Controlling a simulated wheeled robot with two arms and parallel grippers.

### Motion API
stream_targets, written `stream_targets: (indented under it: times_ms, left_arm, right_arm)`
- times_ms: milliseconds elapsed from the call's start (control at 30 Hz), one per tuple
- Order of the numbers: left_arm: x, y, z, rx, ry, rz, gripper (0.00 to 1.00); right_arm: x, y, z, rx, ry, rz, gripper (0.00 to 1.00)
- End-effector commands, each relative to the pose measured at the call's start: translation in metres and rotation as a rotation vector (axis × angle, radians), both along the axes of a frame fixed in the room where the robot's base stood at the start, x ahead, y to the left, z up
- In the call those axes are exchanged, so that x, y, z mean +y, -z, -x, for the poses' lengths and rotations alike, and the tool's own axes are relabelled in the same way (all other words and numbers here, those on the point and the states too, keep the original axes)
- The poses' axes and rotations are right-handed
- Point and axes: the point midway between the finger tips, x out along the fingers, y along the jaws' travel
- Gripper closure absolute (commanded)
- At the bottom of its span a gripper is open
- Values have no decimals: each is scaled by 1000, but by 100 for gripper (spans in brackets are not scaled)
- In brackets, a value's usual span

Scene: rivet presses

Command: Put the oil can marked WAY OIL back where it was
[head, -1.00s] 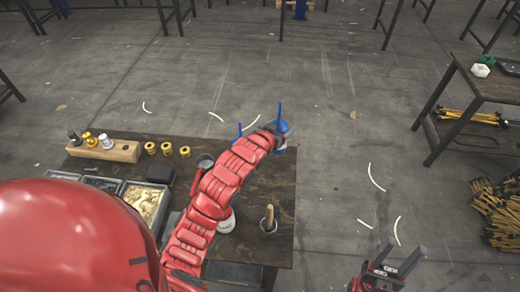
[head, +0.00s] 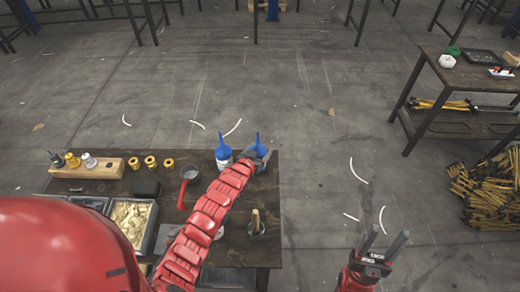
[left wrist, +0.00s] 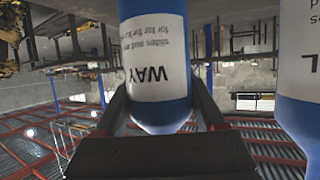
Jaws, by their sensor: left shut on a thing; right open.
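The WAY OIL can (head: 257,141) is a white-labelled can with a blue spout, at the far right corner of the dark wooden bench (head: 264,183). My left gripper (head: 261,155) is shut on it. In the left wrist view, the can (left wrist: 155,55) stands between both fingers with "WAY" readable, upside down in the picture. A similar blue and white can (head: 223,153) stands just left of it, apart; it also shows in the left wrist view (left wrist: 300,90). Whether the held can touches the bench cannot be told. My right gripper (head: 384,246) is open and empty, right of the bench.
A dark cup with a red handle (head: 189,174) and a pot with a wooden handle (head: 256,225) stand on the bench. A wooden block with bottles (head: 92,168), yellow rings (head: 150,162) and bins (head: 130,217) are at left. Another table (head: 465,75) stands far right.

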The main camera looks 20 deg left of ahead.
Motion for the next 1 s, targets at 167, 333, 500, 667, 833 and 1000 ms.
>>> stream_targets:
  times_ms: [167,333,500,667,833,1000]
  left_arm:
    - [0,2,0,-1,0,1,100]
    - [0,1,0,0,0,1,0]
    - [0,1,0,1,-1,0,0]
    - [1,0,3,1,-1,0,0]
    - [3,-5,17,-1,-1,1,0]
    - [7,-14,41,0,-3,1,0]
  right_arm:
    - [0,3,0,0,0,0,48]
    - [0,2,0,0,0,0,48]
    - [0,1,0,0,0,0,48]
    - [0,2,0,0,0,0,48]
    - [0,6,0,0,0,0,48]
    - [0,13,0,0,0,0,48]
